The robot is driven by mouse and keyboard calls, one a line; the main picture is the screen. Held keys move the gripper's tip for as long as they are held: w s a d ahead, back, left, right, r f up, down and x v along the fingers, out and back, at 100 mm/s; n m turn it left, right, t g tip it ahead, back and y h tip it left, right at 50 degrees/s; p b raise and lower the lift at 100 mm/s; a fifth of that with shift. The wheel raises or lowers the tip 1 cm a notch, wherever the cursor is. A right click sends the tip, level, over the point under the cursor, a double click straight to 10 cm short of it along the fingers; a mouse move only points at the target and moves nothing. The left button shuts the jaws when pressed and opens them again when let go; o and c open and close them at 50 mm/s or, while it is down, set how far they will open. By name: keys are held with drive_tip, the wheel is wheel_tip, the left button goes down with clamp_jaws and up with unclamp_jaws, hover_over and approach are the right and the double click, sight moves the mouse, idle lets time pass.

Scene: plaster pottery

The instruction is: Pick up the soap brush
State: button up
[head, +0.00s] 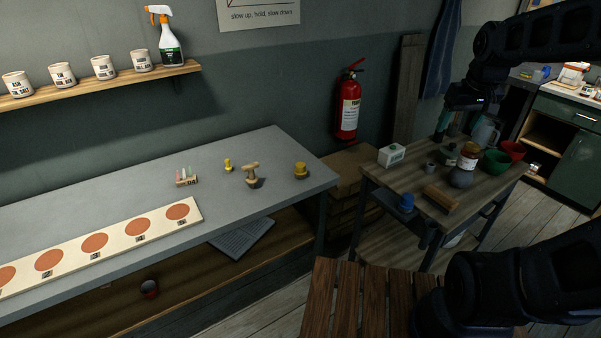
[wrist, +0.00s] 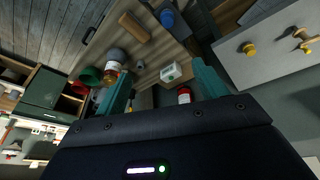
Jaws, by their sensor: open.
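My gripper (head: 441,128) is open above the back of the small wooden table (head: 405,184). Its two teal fingers (wrist: 165,68) are wide apart in the wrist view with nothing held between them. I cannot tell for sure which thing is the soap brush. A brown wooden block-like piece (head: 441,197) lies at the table's front and may be it; it also shows at the top of the wrist view (wrist: 134,27). It is apart from my gripper. A white box (head: 391,155) stands at the table's left; it shows between the fingers in the wrist view (wrist: 171,72).
On the small table are a grey round pot (head: 460,179), an amber jar (head: 469,154) and green (head: 496,161) and red (head: 512,150) bowls. A blue object (head: 406,203) is by its front left. A red extinguisher (head: 349,108) is on the wall. A grey workbench (head: 225,204) is left.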

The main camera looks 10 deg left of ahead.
drive_tip(key=w+a+f+n+g, duration=0.15)
drive_tip(key=w+a+n, duration=0.25)
drive_tip(key=w+a, duration=0.7)
drive_tip(key=n+g, duration=0.2)
drive_tip(key=n, duration=0.8)
hover_over(300, 164)
drive_tip(key=d, duration=0.1)
wheel_tip(300, 164, down, 26)
drive_tip(key=shift+r, duration=0.1)
drive_tip(key=shift+a+f, duration=0.1)
drive_tip(key=shift+f, duration=0.1)
wheel_tip(300, 164, down, 5)
drive_tip(key=shift+f, duration=0.2)
drive_tip(key=shift+a+f, duration=0.15)
drive_tip(key=shift+f, duration=1.2)
drive_tip(key=shift+a+f, duration=0.15)
drive_tip(key=shift+f, duration=1.15)
drive_tip(key=c, duration=1)
